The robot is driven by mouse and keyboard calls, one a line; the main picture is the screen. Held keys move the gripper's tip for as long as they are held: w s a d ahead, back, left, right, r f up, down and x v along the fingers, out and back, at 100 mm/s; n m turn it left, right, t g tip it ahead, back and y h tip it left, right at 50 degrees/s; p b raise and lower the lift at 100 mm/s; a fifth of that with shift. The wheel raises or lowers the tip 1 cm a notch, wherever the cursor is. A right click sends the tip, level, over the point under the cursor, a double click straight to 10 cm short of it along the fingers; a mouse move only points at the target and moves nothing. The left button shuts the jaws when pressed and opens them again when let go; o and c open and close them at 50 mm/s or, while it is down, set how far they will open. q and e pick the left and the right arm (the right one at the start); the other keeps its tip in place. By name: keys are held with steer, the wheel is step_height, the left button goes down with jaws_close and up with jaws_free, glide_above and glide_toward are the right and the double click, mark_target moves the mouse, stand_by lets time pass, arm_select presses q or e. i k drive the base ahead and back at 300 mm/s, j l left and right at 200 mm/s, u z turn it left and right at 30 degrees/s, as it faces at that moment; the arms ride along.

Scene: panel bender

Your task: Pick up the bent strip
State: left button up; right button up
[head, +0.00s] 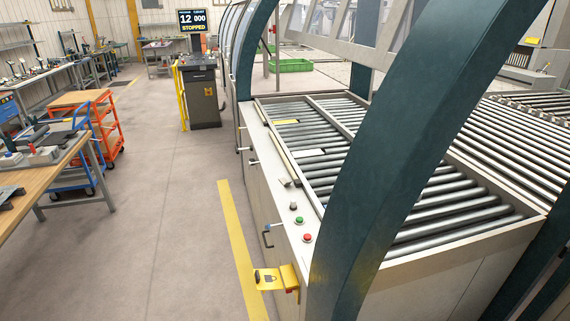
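I cannot make out a bent strip for certain. A small grey metal piece (285,183) lies on the near left edge of the roller bed; its shape is too small to tell. Neither of my grippers shows in the head view.
The roller bed (440,209) fills the right, behind a dark teal curved frame (390,150). Green (299,220) and red (307,238) buttons and a yellow bracket (270,279) are on its near side. A wooden workbench (40,175) and orange cart (105,125) stand left. The aisle floor between is clear.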

mark_target(283, 180)
steer(key=i+j+z, duration=0.35)
steer(key=i+j, duration=0.3)
steer(key=i, duration=0.15)
steer(key=i+j+z, duration=0.3)
steer(key=i+j, duration=0.45)
steer(key=i+j+z, duration=0.2)
steer(key=i+j, duration=0.2)
steer(key=i+j+z, duration=0.15)
steer(key=i+j, duration=0.25)
steer(key=i+j+z, duration=0.2)
steer(key=i+j, duration=0.15)
steer(key=j, duration=0.2)
steer(key=i+j+z, duration=0.15)
steer(key=i+j, duration=0.15)
steer(key=j, duration=0.2)
